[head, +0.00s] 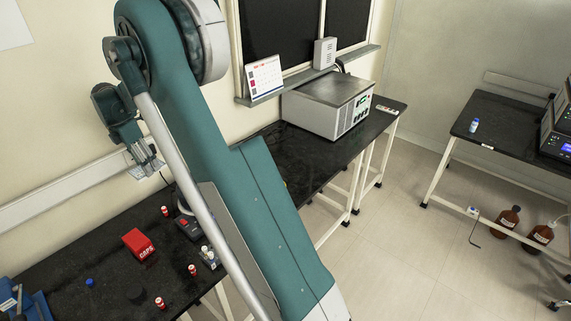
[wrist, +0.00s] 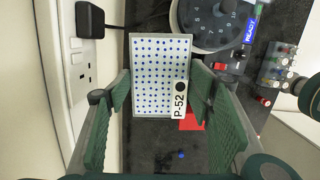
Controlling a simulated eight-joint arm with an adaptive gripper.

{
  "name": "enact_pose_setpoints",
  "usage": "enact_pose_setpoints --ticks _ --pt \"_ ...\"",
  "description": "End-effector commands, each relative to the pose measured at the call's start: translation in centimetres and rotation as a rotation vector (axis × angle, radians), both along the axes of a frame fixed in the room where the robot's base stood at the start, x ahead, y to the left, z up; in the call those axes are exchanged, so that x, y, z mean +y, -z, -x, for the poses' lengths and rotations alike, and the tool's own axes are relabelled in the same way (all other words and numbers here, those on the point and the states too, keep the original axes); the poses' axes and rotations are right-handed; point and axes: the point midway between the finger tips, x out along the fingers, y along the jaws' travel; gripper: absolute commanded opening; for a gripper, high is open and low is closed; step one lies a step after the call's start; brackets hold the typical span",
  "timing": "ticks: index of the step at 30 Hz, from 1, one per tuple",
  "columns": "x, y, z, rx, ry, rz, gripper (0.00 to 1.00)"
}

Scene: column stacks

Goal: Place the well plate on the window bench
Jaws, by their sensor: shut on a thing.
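In the head view my gripper (head: 142,152) is at the left, in front of the wall and above the near black bench; the plate is small and hard to make out there. A black bench (head: 305,165) runs under the dark window (head: 280,35) and carries a grey instrument (head: 328,103).
The near bench holds a red box (head: 138,243), several red-capped vials, a small rack (head: 208,257) and a dial device (wrist: 207,20). A wall socket strip (wrist: 80,70) is close to my gripper's left. Another bench (head: 500,125) stands at right, with brown bottles (head: 508,220) below.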

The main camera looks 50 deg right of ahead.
Motion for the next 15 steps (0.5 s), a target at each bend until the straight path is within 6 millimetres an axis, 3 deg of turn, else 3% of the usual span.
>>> enact_pose_setpoints --ticks 3,15 --pt "-4.0 0.0 0.8 0.000 0.010 -0.001 0.39" --pt "-16.0 0.0 4.3 -0.003 0.027 -0.001 0.39"
